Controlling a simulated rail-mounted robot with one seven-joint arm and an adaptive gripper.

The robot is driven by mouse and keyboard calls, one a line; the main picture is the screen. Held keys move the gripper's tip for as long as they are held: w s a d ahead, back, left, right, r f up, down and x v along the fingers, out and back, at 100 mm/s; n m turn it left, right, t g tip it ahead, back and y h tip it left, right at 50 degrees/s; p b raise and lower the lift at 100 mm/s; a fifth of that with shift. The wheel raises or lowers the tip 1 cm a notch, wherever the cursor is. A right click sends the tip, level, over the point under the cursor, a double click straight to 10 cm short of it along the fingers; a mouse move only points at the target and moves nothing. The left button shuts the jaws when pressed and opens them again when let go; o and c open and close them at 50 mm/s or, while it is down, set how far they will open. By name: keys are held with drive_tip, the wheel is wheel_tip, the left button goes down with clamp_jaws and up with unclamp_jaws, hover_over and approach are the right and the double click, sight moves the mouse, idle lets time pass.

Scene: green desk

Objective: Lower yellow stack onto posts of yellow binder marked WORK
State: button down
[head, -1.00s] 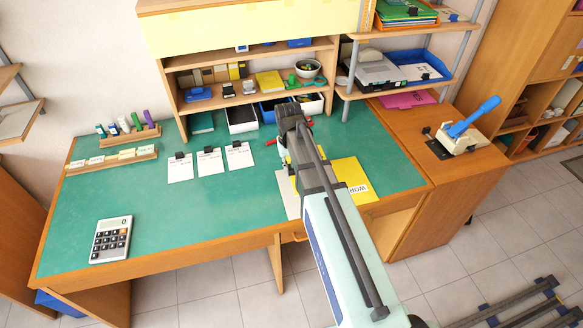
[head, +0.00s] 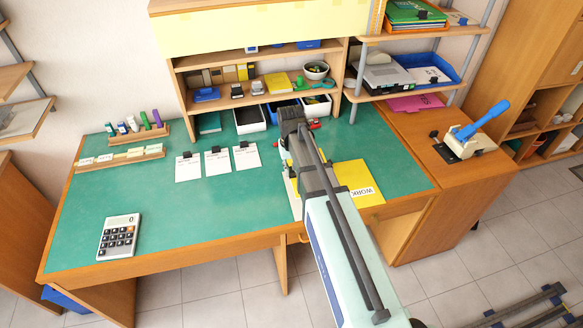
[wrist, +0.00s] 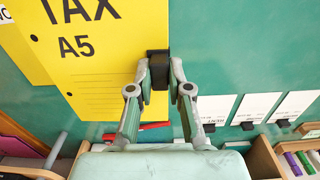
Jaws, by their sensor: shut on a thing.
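The yellow stack (wrist: 95,65) fills the upper left of the wrist view, with "TAX" and "A5" printed on it and a black clip (wrist: 157,66) at its right edge. My gripper (wrist: 159,78) is shut on this clip. In the head view my gripper (head: 292,125) is over the desk, left of the yellow binder (head: 352,176) marked WORK. My arm hides most of the stack there and part of the binder. The binder's posts are not visible, and I cannot tell the height of the stack above the binder.
Three clipped white sheets (head: 217,162) lie left of my gripper on the green desk (head: 150,205). A calculator (head: 118,237) lies at the front left. Shelves with trays (head: 249,119) stand behind. A blue-handled punch (head: 470,138) stands at right.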

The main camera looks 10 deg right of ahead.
drive_tip(key=shift+f+b, duration=1.6)
drive_tip(key=shift+f, duration=2.1)
drive_tip(key=shift+f+b, duration=0.35)
drive_tip(key=shift+f, duration=1.15)
idle(2.8)
